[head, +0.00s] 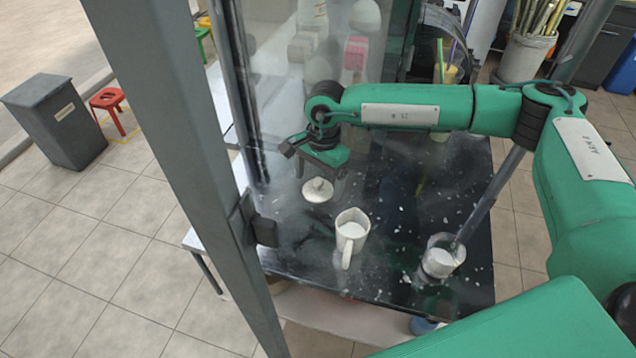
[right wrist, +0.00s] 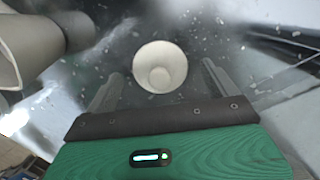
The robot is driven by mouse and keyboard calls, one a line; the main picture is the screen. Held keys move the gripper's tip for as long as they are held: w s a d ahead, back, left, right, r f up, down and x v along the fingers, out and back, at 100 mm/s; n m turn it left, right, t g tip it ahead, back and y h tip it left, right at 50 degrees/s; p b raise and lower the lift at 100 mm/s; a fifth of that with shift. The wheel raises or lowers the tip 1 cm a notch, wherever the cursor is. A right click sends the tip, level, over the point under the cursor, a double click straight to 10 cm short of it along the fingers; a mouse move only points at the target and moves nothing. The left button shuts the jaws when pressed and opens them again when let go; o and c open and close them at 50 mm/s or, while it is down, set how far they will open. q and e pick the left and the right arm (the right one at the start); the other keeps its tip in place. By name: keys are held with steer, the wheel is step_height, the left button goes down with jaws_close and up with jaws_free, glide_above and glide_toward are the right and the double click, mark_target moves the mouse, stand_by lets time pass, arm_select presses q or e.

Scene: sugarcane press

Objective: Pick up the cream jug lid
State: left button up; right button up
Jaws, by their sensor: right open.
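The cream jug lid (head: 318,189) is a small round cream-white disc with a knob. It lies on the dark, speckled table top (head: 400,250), left of the cream jug (head: 351,235). In the right wrist view the lid (right wrist: 159,67) shows from above, just beyond and between the fingertips. My right gripper (head: 322,170) is above the lid, pointing down, with its fingers apart and empty. The wrist view shows the two fingers (right wrist: 160,82) spread wide. My left gripper is not in view.
A glass cup with white contents (head: 440,259) stands at the table's right front. A grey metal post (head: 185,130) and a glass panel edge stand left of the table. White bits are scattered on the table.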

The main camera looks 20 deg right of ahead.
steer(key=shift+s+f, duration=0.1)
steer(key=shift+f, duration=0.35)
steer(key=shift+c, duration=0.2)
steer(key=c, duration=1.1)
